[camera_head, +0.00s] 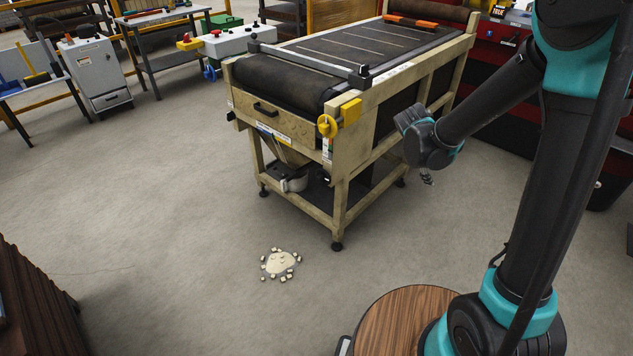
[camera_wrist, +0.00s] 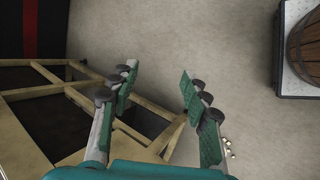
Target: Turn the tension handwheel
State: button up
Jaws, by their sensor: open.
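A yellow handwheel (camera_head: 327,125) sits on the near corner of the belt machine (camera_head: 287,121), beside a yellow block (camera_head: 350,111). A blue handwheel (camera_head: 210,73) shows further back, under a white control box. I cannot tell from the pictures which is the tension handwheel. My gripper (camera_wrist: 157,76) is open and empty in the wrist view, its green-padded fingers spread above the machine's frame and the floor. In the head view, my wrist is to the right of the machine, apart from the yellow handwheel. Neither handwheel can be made out in the wrist view.
A pale pile with small pieces (camera_head: 281,264) lies on the floor before the machine. A grey cabinet (camera_head: 97,73) and benches stand at the back left. A red workbench (camera_head: 487,71) is behind my arm. A barrel (camera_wrist: 306,46) shows in the wrist view. The floor front left of the machine is mostly clear.

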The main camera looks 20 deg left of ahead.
jog(key=w+a+f+n+t+h, duration=0.1)
jog(key=w+a+f+n+t, duration=0.2)
jog(key=a, duration=0.7)
jog(key=w+a+f+n+t+h, duration=0.1)
jog(key=a+f+n, duration=0.3)
jog(key=a, duration=0.5)
jog(key=w+a+f+n+t+h, duration=0.15)
jog(key=a+n, duration=0.35)
jog(key=a, duration=0.5)
jog(key=s+a+f+n+t, duration=0.35)
jog(key=s+a+f, duration=0.2)
jog(key=a, duration=0.45)
jog(key=n+t+y, duration=0.2)
jog(key=n+t, duration=0.1)
jog(key=n, duration=0.2)
send_near(318, 179)
jog(key=shift+h, duration=0.25)
jog(key=x, duration=0.8)
jog(key=shift+w+a, duration=0.1)
jog(key=shift+w, duration=0.15)
jog(key=shift+c, duration=0.6)
grip_shut()
